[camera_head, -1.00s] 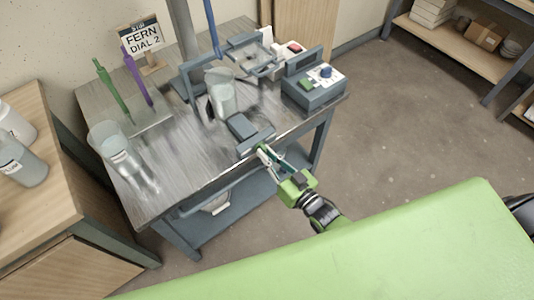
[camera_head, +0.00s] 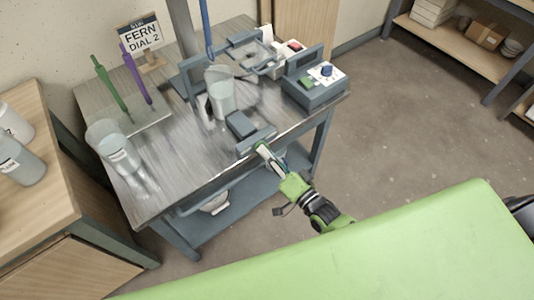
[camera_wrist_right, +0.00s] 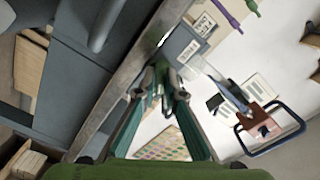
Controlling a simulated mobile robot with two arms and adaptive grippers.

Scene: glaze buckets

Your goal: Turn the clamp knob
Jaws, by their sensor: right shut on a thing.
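A grey clamp (camera_head: 255,139) sits at the front edge of the metal-topped table, with a dark grey block just behind it. My right gripper (camera_head: 263,149) is at the clamp's front side, reaching in from the lower right. Its fingers are closed together on the clamp's knob, which they almost wholly hide. In the right wrist view my right gripper (camera_wrist_right: 165,80) has its fingertips meeting right beside the grey clamp block (camera_wrist_right: 183,46). My left gripper is not in view.
A clear bucket (camera_head: 220,97) stands behind the clamp, another (camera_head: 112,147) at the left. A grey box with a blue dial (camera_head: 313,88) is at the right end. A sign (camera_head: 141,38) reads "FERN DIAL 2". Open floor lies to the right.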

